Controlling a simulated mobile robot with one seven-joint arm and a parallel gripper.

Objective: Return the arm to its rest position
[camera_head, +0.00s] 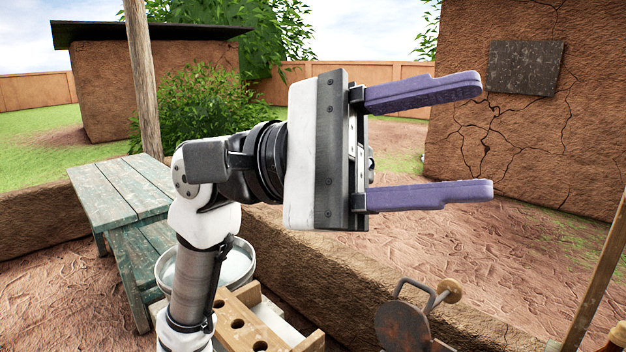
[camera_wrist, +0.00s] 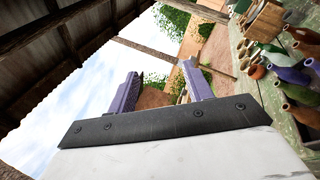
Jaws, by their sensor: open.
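My gripper (camera_head: 478,140) is raised in the middle of the head view, in front of the low mud wall and the yard. Its two purple fingers point to the right and stand wide apart, with nothing between them. In the wrist view my gripper (camera_wrist: 166,88) shows the same two fingers, spread and empty, against sky, foliage and a brown wall. My arm rises from the lower left of the head view and bends at the wrist. The fingers touch nothing that I can see.
A green wooden table (camera_head: 118,190) stands at left, with a round metal basin (camera_head: 238,268) beside it. A wooden rack with holes (camera_head: 250,325) and a rusty metal tool (camera_head: 405,325) are below. The wrist view shows several bottles (camera_wrist: 290,75) at right and a roof (camera_wrist: 60,50) at upper left.

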